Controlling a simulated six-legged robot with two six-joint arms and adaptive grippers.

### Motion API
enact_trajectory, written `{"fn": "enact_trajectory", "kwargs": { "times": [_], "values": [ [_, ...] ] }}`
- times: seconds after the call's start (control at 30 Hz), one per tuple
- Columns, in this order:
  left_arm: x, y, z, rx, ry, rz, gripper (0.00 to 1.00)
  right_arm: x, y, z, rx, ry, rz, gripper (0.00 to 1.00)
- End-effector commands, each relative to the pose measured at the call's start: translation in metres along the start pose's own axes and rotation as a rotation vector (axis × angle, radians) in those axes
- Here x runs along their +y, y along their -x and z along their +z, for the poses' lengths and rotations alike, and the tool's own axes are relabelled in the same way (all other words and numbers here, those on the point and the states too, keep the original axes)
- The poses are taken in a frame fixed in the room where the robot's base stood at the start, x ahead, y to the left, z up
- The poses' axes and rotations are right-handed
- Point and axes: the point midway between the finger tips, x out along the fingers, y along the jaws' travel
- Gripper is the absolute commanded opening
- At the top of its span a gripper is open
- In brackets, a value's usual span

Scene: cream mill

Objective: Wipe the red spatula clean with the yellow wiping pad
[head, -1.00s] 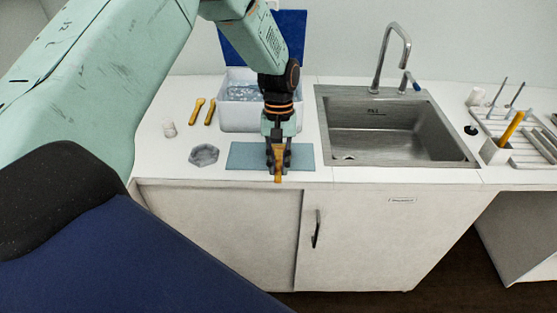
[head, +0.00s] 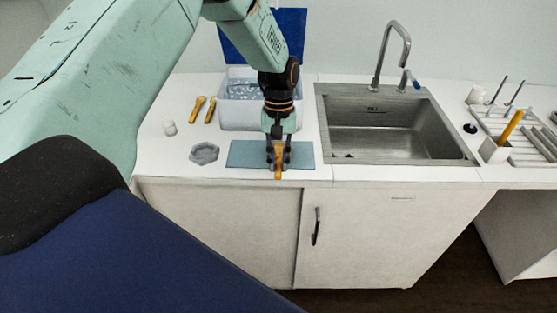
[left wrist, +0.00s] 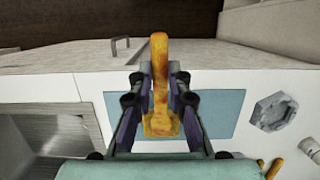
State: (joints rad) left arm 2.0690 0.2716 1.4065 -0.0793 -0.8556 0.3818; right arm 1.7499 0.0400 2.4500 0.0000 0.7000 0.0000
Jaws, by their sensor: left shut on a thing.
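My left gripper (head: 278,157) is shut on a long yellow-orange tool (left wrist: 160,85) with reddish-brown patches, above the flat blue mat (head: 241,154). In the left wrist view the tool stands between both fingers (left wrist: 158,104), its narrow end pointing toward the cabinet front. I cannot tell whether the tool touches the mat. No plainly red spatula shows, and I cannot pick out the yellow wiping pad for certain. Two yellow-orange tools (head: 197,109) lie on the counter at the left. My right gripper is not in view.
A grey hexagonal dish (head: 204,153) sits left of the mat, with a small white jar (head: 169,127) behind it. A white tub (head: 238,120) stands behind my gripper. The sink (head: 390,130) is to the right, then a holder (head: 492,150) with a yellow-handled item.

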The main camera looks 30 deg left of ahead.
Motion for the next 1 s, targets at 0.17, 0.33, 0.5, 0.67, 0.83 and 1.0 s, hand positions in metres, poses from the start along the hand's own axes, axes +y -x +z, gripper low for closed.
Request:
{"fn": "enact_trajectory", "kwargs": {
  "times": [0.17, 0.33, 0.5, 0.67, 0.83, 1.0],
  "values": [
    [0.0, 0.003, 0.001, -0.001, 0.0, 0.0, 0.0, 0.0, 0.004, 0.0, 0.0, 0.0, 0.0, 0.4],
    [0.0, 0.014, 0.003, 0.0, 0.0, 0.0, 0.0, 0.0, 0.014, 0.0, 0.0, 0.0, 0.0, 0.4],
    [0.0, 0.024, 0.005, 0.0, 0.0, 0.0, 0.0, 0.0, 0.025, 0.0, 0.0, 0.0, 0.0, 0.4],
    [0.0, 0.034, 0.007, 0.0, 0.0, 0.0, 0.0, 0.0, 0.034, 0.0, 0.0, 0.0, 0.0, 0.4],
    [0.0, 0.043, 0.01, 0.0, 0.0, 0.0, 0.0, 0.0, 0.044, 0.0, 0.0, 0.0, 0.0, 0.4],
    [0.0, 0.053, 0.012, 0.0, 0.0, 0.0, 0.0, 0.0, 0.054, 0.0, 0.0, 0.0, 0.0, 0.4]
  ]
}}
